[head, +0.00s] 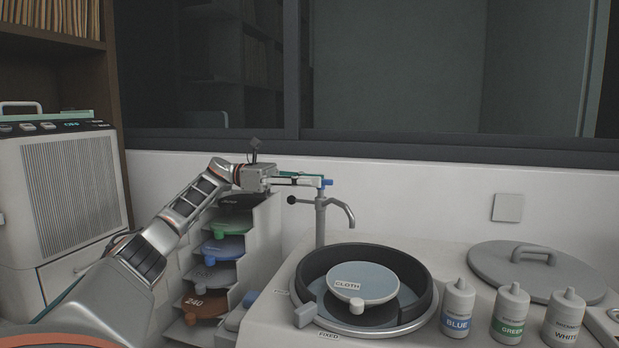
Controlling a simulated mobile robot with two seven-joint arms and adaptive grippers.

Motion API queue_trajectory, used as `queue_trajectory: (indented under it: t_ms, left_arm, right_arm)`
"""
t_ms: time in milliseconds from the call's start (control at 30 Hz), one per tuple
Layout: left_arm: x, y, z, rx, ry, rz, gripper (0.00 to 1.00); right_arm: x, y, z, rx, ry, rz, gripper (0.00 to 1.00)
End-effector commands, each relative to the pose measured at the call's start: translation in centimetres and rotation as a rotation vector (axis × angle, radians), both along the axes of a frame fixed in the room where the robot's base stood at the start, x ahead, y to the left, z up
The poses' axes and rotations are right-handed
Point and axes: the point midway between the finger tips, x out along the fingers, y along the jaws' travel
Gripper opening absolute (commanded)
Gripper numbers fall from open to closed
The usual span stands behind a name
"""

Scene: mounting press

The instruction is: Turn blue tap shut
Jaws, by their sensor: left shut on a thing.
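The blue tap (327,182) is a small blue handle at the top of a grey metal post with a curved spout (344,208). The post stands upright behind the round basin. My left arm reaches in from the left, and my left gripper (318,181) is at the tap's top, shut on the blue handle. The fingers hide part of the handle, and its exact turn angle is too small to tell. My right gripper is not in view.
A dark-rimmed basin (425,283) holds a disc marked CLOTH (365,281). Bottles marked BLUE (457,308), GREEN (510,314) and WHITE (563,318) stand at the front right. A grey lid (500,272) lies behind them. A rack of discs (262,240) stands left of the tap.

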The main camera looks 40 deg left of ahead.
Motion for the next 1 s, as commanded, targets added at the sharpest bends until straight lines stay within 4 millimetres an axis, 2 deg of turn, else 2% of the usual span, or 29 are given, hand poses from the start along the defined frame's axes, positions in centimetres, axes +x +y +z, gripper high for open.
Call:
queue_trajectory:
  t_ms: [433,467,500,833,1000]
  left_arm:
    - [0.0,0.1,0.3,-0.004,-0.008,-0.005,0.00]
    - [0.0,0.1,0.4,-0.004,-0.008,-0.005,0.17]
    - [0.0,0.1,0.3,-0.003,-0.007,-0.005,0.24]
    - [-0.1,0.1,0.2,-0.002,-0.003,-0.005,0.24]
    - [-0.8,1.6,0.2,-0.002,-0.003,-0.003,0.24]
  right_arm:
    - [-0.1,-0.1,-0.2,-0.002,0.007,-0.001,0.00]
    - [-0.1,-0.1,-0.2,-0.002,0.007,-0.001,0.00]
    - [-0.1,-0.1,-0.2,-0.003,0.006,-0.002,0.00]
    - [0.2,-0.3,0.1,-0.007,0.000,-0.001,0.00]
    - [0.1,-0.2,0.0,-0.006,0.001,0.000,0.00]
